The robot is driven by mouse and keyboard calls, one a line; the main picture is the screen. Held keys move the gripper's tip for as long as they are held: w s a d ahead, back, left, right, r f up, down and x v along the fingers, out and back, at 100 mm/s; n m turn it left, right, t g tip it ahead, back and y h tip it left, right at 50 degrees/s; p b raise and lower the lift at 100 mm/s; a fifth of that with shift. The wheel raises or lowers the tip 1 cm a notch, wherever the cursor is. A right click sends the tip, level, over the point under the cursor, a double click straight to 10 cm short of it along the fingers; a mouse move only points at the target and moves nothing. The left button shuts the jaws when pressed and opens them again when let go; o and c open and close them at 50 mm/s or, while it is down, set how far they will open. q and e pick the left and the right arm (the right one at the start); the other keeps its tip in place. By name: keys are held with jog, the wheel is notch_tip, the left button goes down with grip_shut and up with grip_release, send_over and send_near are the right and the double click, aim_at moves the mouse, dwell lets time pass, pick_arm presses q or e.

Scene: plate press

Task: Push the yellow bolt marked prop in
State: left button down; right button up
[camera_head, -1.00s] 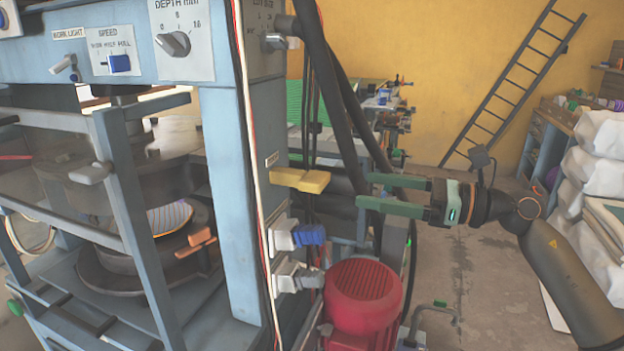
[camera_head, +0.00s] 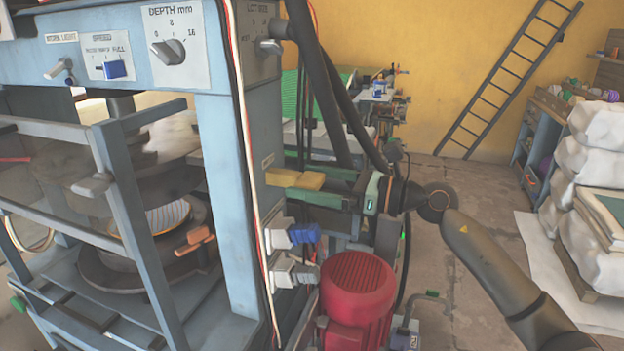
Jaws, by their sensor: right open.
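The yellow bolt (camera_head: 307,181) sticks out to the right from the blue press column (camera_head: 220,200), below a small label too blurred to read. My right gripper (camera_head: 284,176) reaches in from the right with its green fingers spread, one above and behind the bolt, the other below and in front. The bolt lies between the fingers; I cannot tell whether they touch it. My left gripper is not in view.
Below the yellow bolt are a blue-handled bolt (camera_head: 304,233) and a grey-handled one (camera_head: 305,274). A red motor (camera_head: 357,293) stands below my right gripper. Floor to the right is open, near stacked white sacks (camera_head: 592,190).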

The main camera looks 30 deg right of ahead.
grip_shut()
dwell(0.8)
